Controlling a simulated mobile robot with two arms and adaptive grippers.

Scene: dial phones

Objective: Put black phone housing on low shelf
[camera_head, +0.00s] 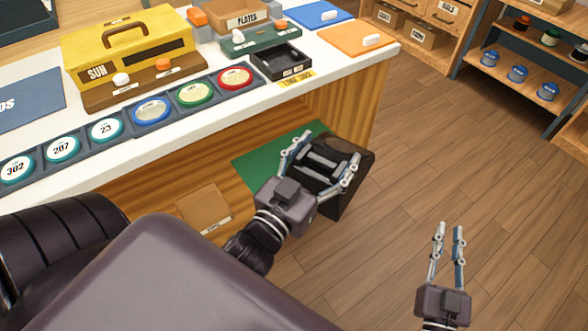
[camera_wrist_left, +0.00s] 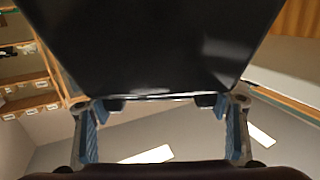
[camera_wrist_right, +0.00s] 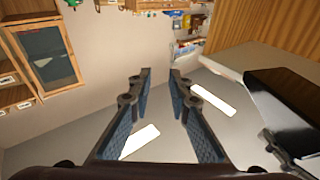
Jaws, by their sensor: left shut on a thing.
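The black phone housing (camera_head: 357,190) is in my left gripper (camera_head: 324,166), in front of the counter's open side. The gripper's fingers are shut on it, and it looks held in the air. It fills the upper part of the left wrist view (camera_wrist_left: 150,45) and shows at the right of the right wrist view (camera_wrist_right: 292,95). A green mat (camera_head: 262,163) lies on the low shelf under the counter; the housing and gripper hide part of it. My right gripper (camera_head: 448,229) is empty over the floor at the right, its fingers apart.
A brown box (camera_head: 203,208) sits under the counter, left of the mat. The white counter top (camera_head: 330,70) overhangs the shelf and holds dial plates, a yellow box (camera_head: 125,45) and a black tray (camera_head: 281,63). Wooden floor (camera_head: 480,150) is clear at right.

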